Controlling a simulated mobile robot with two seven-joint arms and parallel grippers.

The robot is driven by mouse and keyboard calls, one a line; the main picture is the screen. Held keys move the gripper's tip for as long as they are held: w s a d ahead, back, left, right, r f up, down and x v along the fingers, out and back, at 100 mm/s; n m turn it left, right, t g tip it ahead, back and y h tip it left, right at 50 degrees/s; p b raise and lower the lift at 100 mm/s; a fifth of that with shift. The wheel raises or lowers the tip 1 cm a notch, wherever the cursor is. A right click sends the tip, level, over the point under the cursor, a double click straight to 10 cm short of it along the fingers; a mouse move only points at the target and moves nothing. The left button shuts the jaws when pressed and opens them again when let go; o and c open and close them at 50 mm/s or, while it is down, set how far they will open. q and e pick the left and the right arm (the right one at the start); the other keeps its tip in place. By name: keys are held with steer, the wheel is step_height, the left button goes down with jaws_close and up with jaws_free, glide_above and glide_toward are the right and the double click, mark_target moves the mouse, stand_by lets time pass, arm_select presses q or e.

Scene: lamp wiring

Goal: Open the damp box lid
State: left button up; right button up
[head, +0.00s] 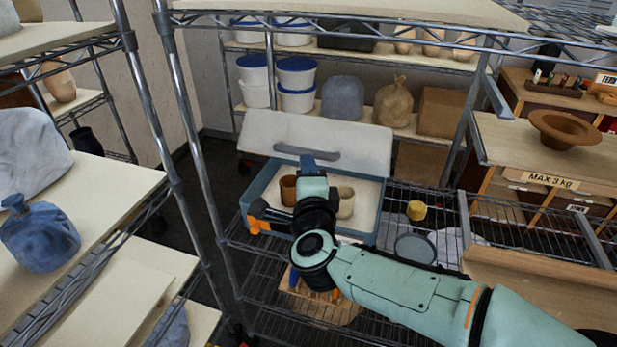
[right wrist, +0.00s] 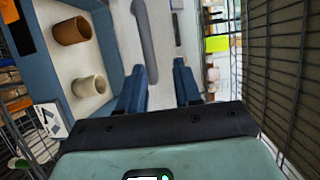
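The damp box (head: 262,185) is a blue-grey box with a pale inside on the wire shelf. Its whitish lid (head: 350,140) stands raised at the back, so the inside shows. A grey handle bar (head: 325,154) runs across the lid; it also shows in the right wrist view (right wrist: 147,35). A brown cup (right wrist: 71,31) and a beige cup (right wrist: 89,86) stand inside. My right gripper (head: 308,160) is over the box, close in front of the lid. Its dark blue fingers (right wrist: 160,78) are apart with nothing visible between them. My left gripper is not in view.
A yellow object (head: 416,210) and a grey round dish (head: 415,249) sit right of the box. A wooden board (head: 325,308) lies on a lower shelf. Metal posts (head: 192,150) stand left. White tubs (head: 297,75) and a wrapped bag (head: 393,101) fill the shelf behind.

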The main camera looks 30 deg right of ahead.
steer(key=shift+r+v, duration=0.25)
steer(key=shift+v, duration=0.9)
steer(key=c, duration=0.4)
steer(key=shift+w+f+m, duration=0.15)
steer(key=shift+f+m, duration=0.15)
jaws_close()
steer(key=w+a+f+m+g+h+b, duration=0.1)
steer(key=a+f+m+g+h+b, duration=0.3)
steer(key=m, duration=0.7)
steer(key=w+a+f+m+t+h+b, duration=0.1)
steer(key=f+m+h+b, duration=0.3)
steer(key=m, duration=0.6)
steer(key=w+d+r+y+p, duration=0.1)
steer(key=w+d+r+p, duration=0.1)
steer(key=w+d+p, duration=0.3)
steer(key=shift+p+x, duration=0.35)
steer(key=shift+x, duration=2.25)
